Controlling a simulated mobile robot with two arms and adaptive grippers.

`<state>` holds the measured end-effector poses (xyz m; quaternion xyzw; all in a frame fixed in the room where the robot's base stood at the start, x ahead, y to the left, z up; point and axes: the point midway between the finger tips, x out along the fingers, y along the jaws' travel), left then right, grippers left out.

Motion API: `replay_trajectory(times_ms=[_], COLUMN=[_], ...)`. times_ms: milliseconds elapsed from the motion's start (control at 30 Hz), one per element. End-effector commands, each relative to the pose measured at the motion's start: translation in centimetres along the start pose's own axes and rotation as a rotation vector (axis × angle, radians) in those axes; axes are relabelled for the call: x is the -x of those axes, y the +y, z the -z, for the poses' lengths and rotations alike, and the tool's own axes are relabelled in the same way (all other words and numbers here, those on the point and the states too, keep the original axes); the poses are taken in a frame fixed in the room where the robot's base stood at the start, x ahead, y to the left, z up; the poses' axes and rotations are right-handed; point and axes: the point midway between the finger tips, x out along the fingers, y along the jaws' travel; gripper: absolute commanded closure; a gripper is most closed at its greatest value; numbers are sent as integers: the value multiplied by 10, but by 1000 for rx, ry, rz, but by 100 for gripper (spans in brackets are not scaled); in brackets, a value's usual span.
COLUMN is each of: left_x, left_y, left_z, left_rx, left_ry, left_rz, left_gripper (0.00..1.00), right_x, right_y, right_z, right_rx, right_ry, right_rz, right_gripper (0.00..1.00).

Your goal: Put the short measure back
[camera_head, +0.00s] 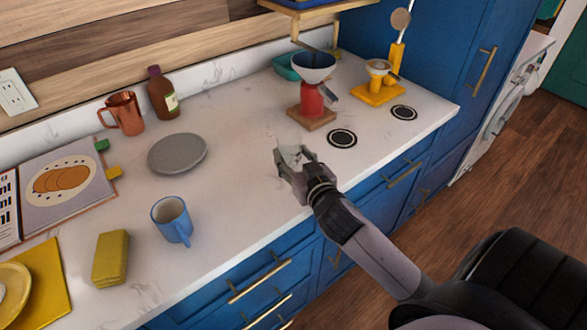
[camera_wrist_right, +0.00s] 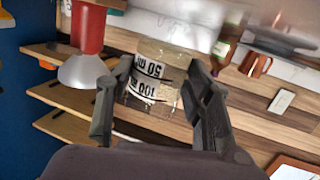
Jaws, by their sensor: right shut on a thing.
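The short measure (camera_wrist_right: 152,78) is a clear, squat cup with black-and-white bands reading 50 ml and 100 ml, seen in the right wrist view. My right gripper (camera_wrist_right: 158,90) is shut on it, one finger on each side. In the head view, my right gripper (camera_head: 294,160) holds the measure (camera_head: 291,152) near the counter's front edge, left of a round dark mat (camera_head: 342,138). The gap between measure and counter is hard to judge. A second round dark mat (camera_head: 404,113) lies farther right. Both mats are bare. My left gripper is not in view.
A red stand with a white funnel (camera_head: 312,98) stands close behind the near mat. A yellow stand (camera_head: 378,90) is behind the far mat. A grey plate (camera_head: 178,153) and blue mug (camera_head: 172,220) stand left. Counter between plate and gripper is clear.

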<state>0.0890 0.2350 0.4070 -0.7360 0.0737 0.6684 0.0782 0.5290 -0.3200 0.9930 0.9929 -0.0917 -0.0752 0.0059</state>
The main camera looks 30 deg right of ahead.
Motion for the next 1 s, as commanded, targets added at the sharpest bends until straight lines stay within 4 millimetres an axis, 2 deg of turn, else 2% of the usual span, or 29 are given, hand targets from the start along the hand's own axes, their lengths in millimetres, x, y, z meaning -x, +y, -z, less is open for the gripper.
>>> replay_trajectory(times_ms=[100, 200, 633, 667, 933, 1000], left_x=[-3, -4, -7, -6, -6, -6], left_y=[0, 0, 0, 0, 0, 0], left_z=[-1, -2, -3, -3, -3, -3], left_rx=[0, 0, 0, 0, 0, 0], left_ry=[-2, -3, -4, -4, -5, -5], left_rz=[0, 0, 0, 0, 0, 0], left_gripper=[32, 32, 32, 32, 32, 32], right_x=[-3, -4, -6, -6, -5, -5], right_y=[0, -1, -1, -1, -1, -1], right_z=[-23, -34, -40, -40, -39, -39], right_rx=[0, 0, 0, 0, 0, 0], right_ry=[-7, -4, -3, -3, -3, -3], right_rz=[-2, -1, 0, 0, 0, 0], right_gripper=[85, 85, 85, 52, 34, 33])
